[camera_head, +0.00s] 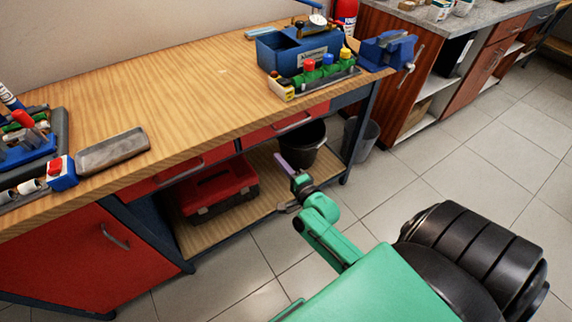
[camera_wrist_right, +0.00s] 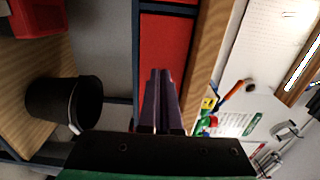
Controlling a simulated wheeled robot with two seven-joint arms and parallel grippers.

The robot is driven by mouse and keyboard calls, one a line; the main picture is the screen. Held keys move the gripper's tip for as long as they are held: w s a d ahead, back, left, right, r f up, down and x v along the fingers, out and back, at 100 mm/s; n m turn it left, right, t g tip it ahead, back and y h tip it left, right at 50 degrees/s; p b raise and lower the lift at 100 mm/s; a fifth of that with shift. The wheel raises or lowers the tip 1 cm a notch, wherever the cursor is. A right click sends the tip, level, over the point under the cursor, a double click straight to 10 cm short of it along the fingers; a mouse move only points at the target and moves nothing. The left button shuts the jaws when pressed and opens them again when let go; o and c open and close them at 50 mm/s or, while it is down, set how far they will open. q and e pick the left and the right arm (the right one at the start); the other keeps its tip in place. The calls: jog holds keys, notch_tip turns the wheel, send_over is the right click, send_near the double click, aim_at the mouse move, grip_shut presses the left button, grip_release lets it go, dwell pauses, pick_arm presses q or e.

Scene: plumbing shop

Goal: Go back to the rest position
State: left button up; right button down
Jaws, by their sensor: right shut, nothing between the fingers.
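My right gripper (camera_head: 283,163) is in front of the workbench (camera_head: 190,90), below the level of its top, near the red drawer (camera_head: 285,127). In the right wrist view my right gripper (camera_wrist_right: 160,82) has its two dark fingers together, with nothing between them. The fingers point toward the red drawer front (camera_wrist_right: 166,40). In the head view my green right arm reaches in from the bottom right. My left gripper is in neither view.
A black bucket (camera_head: 300,146) and a red toolbox (camera_head: 220,190) stand on the bench's lower shelf. A blue tool caddy (camera_head: 290,55), a blue vise (camera_head: 385,50) and a grey tray (camera_head: 112,150) are on the benchtop. The tiled floor (camera_head: 450,155) at right is clear.

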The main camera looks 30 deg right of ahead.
jog(key=s+a+f+n+g, duration=0.1)
jog(key=s+f+n+g, duration=0.25)
jog(key=s+f, duration=0.4)
jog(key=s+a+f+n+g+y, duration=0.1)
jog(key=s+f+n+g, duration=0.25)
jog(key=f, duration=0.75)
jog(key=s+a+f+n+g, duration=0.1)
jog(key=s+f+n+g, duration=0.1)
jog(key=s+f+n, duration=0.5)
jog(key=s+f+n+g, duration=0.3)
jog(key=s+f, duration=0.3)
jog(key=s, duration=0.4)
jog(key=s+f+n+g, duration=0.3)
jog(key=s+f+g, duration=0.2)
jog(key=s, duration=0.6)
jog(key=shift+d+f+n+h, duration=0.3)
jog(key=shift+f+n, duration=0.1)
jog(key=shift+f, duration=0.4)
